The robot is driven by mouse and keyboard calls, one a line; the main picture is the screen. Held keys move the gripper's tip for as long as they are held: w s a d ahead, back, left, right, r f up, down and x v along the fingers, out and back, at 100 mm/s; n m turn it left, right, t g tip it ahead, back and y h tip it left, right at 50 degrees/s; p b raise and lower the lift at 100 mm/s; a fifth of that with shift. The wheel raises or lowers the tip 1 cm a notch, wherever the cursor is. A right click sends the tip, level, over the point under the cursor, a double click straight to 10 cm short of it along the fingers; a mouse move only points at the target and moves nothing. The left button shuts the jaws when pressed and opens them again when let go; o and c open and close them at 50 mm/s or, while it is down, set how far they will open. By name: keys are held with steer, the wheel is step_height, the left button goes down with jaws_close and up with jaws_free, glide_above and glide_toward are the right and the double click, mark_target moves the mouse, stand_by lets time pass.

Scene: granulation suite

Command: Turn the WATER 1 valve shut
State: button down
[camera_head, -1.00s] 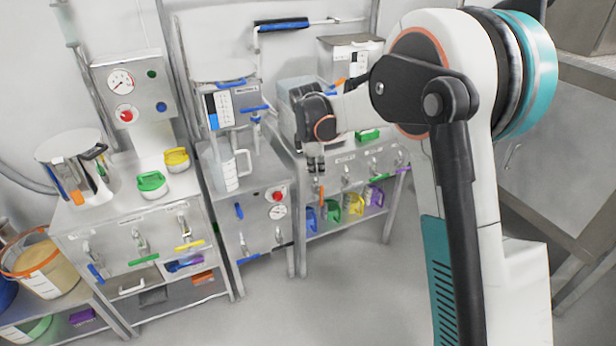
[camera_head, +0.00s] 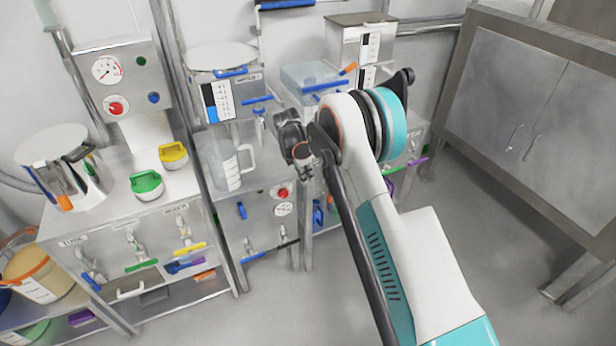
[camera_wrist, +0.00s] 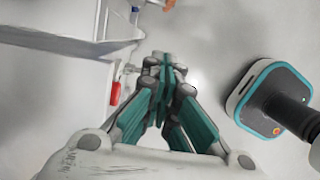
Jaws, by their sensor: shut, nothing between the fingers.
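The water tank (camera_head: 220,98) with a level gauge stands on the middle station. A label too blurred to read surely, perhaps WATER 1, sits at its upper right. The valve on its front has a blue lever (camera_head: 256,100) lying roughly level, with a spout below it. A clear jug (camera_head: 228,166) stands below and left of the spout. My gripper (camera_head: 303,172) is shut and empty, right of and below that valve, apart from it in the picture. Its closed fingers (camera_wrist: 164,62) also show in the wrist view; the valve is not recognisable there.
A panel with a red button (camera_head: 283,193) and gauge is below my gripper. The left bench (camera_head: 110,218) bears a pot and green and yellow lids.

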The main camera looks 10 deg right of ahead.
mark_target(328, 191)
steer(key=shift+w+d+f+b, duration=0.3)
steer(key=shift+d+f+b, duration=0.55)
steer(key=shift+f, duration=0.45)
steer(key=shift+w+d+f+b, duration=0.35)
steer(key=shift+d+f+b, duration=0.3)
steer(key=shift+d+f, duration=0.5)
steer(key=shift+w+d+f+b, duration=0.3)
steer(key=shift+d+f+b, duration=0.5)
steer(key=shift+f, duration=0.6)
steer(key=shift+d+r, duration=0.1)
steer(key=shift+y, duration=0.3)
steer(key=shift+d+r, duration=0.1)
steer(key=shift+d, duration=0.05)
